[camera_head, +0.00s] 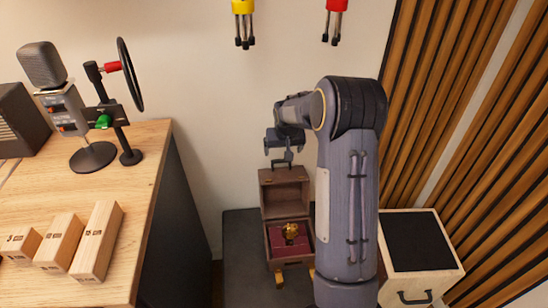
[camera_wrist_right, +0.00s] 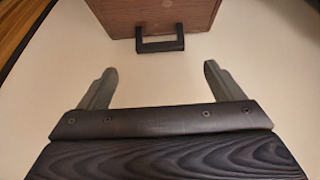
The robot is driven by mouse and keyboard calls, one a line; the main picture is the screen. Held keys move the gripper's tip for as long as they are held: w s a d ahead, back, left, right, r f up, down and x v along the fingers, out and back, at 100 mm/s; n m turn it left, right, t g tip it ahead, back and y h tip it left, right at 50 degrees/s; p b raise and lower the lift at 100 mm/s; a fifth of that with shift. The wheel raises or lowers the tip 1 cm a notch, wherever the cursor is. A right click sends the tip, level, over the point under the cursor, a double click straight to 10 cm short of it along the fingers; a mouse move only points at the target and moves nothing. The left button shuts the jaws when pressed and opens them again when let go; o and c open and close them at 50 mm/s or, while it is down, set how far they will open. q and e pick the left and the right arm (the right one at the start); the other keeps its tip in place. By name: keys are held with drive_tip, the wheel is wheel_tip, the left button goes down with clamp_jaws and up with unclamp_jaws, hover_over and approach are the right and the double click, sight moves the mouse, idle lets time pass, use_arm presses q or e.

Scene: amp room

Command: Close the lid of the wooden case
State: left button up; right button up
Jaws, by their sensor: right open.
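The wooden case (camera_head: 266,244) stands low on a dark surface in the head view, with its lid (camera_head: 284,190) raised upright at the back. A small golden object (camera_head: 291,231) sits on the red lining inside. My right gripper (camera_head: 284,148) is just above the top edge of the lid, open. In the right wrist view the open fingers (camera_wrist_right: 160,70) point toward the brown wood of the case (camera_wrist_right: 155,15) and its dark handle (camera_wrist_right: 160,45). The handle lies just beyond the fingertips, with nothing between the fingers. My left gripper is not in view.
A wooden desk (camera_head: 150,155) on the left holds a microphone (camera_head: 42,65), a pop filter stand (camera_head: 125,145) and wooden blocks (camera_head: 98,240). A pale box with a dark top (camera_head: 415,240) stands right of my arm. Slatted wall panels (camera_head: 450,110) rise on the right.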

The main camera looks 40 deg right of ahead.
sight(281, 160)
drive_tip(key=x, duration=0.6)
drive_tip(key=shift+f, duration=0.25)
